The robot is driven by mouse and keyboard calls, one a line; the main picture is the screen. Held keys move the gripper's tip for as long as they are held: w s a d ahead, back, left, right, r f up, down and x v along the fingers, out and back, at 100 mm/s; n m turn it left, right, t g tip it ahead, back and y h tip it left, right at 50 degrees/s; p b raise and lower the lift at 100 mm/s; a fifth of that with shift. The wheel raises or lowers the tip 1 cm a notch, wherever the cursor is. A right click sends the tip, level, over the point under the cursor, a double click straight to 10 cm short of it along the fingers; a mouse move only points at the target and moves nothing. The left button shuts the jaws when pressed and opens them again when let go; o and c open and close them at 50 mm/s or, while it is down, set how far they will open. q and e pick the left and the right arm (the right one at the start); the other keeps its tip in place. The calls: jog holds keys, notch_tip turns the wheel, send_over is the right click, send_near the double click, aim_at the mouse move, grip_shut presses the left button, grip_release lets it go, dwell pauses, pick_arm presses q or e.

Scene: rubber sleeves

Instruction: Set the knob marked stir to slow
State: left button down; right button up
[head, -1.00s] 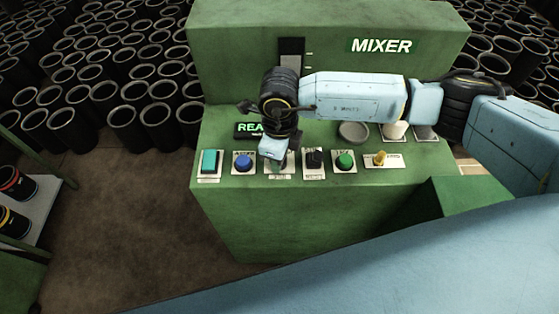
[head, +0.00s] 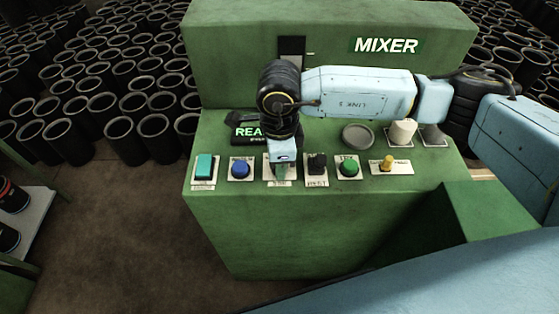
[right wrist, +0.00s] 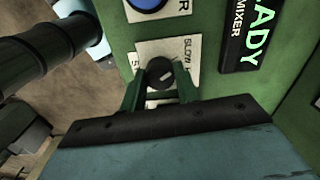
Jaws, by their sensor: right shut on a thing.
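The stir knob is a round black knob with a pale pointer line (right wrist: 160,72), on a white plate (right wrist: 184,46) in the right wrist view. In the head view my right gripper (head: 279,172) points down at the panel's front row and hides the knob. The pointer line is slanted; its exact setting is hard to tell. My left gripper is not in view.
The green mixer panel (head: 330,225) carries a teal button (head: 204,167), a blue button (head: 240,168), another black knob (head: 317,162), a green button (head: 348,168) and a yellow switch (head: 387,162). A READY display (head: 246,131) sits behind. Black sleeves (head: 64,135) crowd the floor.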

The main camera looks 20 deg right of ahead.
jog(key=shift+r, duration=0.1)
jog(key=o, duration=1)
notch_tip(320, 180, up, 13)
jog(key=shift+r, duration=0.15)
